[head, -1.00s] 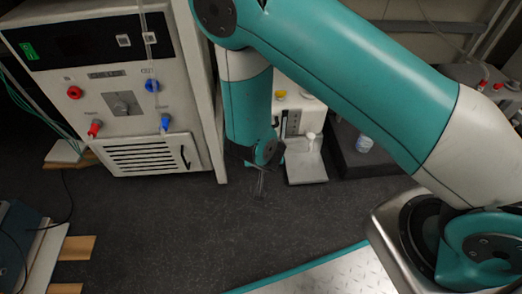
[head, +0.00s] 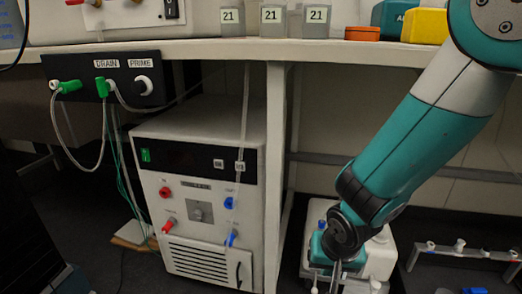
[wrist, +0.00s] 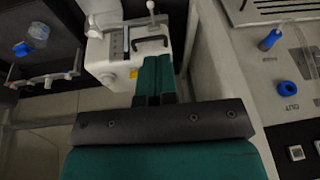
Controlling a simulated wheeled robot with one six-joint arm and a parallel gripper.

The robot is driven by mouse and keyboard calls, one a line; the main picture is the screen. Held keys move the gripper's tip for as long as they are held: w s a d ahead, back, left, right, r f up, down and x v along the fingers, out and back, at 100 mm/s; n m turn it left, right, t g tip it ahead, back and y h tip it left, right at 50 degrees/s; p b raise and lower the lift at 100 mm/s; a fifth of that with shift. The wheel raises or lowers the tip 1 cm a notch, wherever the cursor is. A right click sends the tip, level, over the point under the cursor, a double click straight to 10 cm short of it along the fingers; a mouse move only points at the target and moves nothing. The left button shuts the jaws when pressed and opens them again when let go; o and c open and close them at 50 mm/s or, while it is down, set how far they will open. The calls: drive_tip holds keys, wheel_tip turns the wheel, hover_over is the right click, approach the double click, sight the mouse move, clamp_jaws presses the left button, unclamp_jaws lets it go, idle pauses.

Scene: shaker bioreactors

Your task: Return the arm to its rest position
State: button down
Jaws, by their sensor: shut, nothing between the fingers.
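My arm comes down from the upper right of the head view, in teal and grey. It ends in my gripper (head: 325,284) low in the picture, just in front of a white floor device. Part of the gripper is cut off by the bottom edge. In the wrist view, the two teal fingers of my gripper (wrist: 154,78) lie together, shut and empty.
A white cabinet (head: 205,130) with red and blue fittings stands under the bench (head: 220,49), left of the bench leg (head: 276,150). A panel (head: 132,86) marked DRAIN and PRIME carries green connectors and hoses. Several small containers stand on the bench. A rack (head: 465,252) is at right.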

drive_tip(key=s+r+n+g+y+p, duration=0.2)
drive_tip(key=s+r+n, duration=0.3)
drive_tip(key=s+r, duration=0.6)
drive_tip(key=s+r+n+g+y+p, duration=0.15)
drive_tip(key=s+r+n+p, duration=0.35)
drive_tip(key=r, duration=0.9)
wheel_tip(320, 180, up, 37)
drive_tip(key=m+p, duration=0.1)
drive_tip(key=p, duration=3.4)
drive_tip(key=shift+s+d, duration=0.4)
drive_tip(key=shift+s, duration=0.05)
drive_tip(key=shift+y, duration=0.25)
